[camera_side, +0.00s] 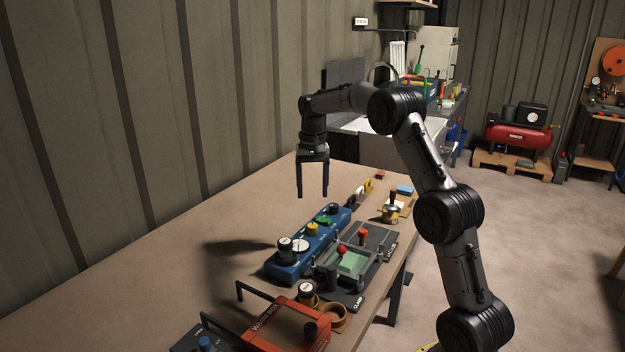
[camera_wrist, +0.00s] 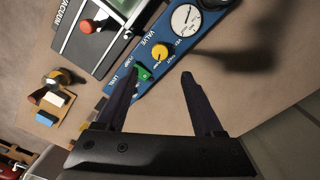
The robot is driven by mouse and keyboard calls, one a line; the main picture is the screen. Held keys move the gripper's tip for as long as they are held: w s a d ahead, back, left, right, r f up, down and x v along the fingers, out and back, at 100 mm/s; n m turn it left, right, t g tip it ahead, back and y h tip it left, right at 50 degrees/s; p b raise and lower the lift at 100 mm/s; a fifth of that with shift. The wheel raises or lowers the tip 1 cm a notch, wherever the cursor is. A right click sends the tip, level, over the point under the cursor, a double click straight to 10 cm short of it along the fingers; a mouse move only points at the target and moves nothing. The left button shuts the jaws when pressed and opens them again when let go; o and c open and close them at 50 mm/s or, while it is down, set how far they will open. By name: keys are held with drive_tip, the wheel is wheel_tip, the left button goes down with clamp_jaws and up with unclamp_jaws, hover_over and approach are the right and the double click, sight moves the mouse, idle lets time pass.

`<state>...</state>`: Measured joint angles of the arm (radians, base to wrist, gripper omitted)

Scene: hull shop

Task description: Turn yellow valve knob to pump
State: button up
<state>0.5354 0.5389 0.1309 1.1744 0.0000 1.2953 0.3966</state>
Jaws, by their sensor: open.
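The yellow valve knob (camera_side: 312,229) sits on the blue panel (camera_side: 275,270), between a white round gauge (camera_side: 300,245) and a green knob (camera_side: 323,219). In the wrist view the yellow knob (camera_wrist: 160,53) has a small pointer and lies beside the word VALVE; small lettering around it is hard to read. The green knob (camera_wrist: 142,73) is close to my left finger. My gripper (camera_side: 313,196) points down, open and empty, above the table and apart from the panel. In the wrist view its fingertips (camera_wrist: 163,75) are spread just short of the yellow knob.
A red-orange box with a black handle (camera_side: 285,325) is at the front. A small wooden stand (camera_side: 393,213) is at right. The table's left side is clear.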

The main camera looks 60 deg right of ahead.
drive_tip(key=shift+r, duration=1.45)
drive_tip(key=s+a+r+n+t, duration=0.2)
drive_tip(key=s+a+r, duration=0.2)
drive_tip(key=a+r, duration=0.4)
drive_tip(key=s+a+r+n+t, duration=0.15)
drive_tip(key=s+a+r, duration=0.25)
drive_tip(key=a+r, duration=0.4)
drive_tip(key=s+a+f+n+t, duration=0.1)
drive_tip(key=s+a+f+n, duration=0.3)
drive_tip(key=s, duration=0.5)
drive_tip(key=s+a+f+n+t, duration=0.1)
drive_tip(key=s+a+f, duration=0.2)
drive_tip(key=s+a, duration=0.45)
drive_tip(key=s+d+f+n, duration=0.1)
drive_tip(key=s+f+n, duration=0.1)
drive_tip(key=f, duration=0.4)
drive_tip(key=shift+s, duration=0.9)
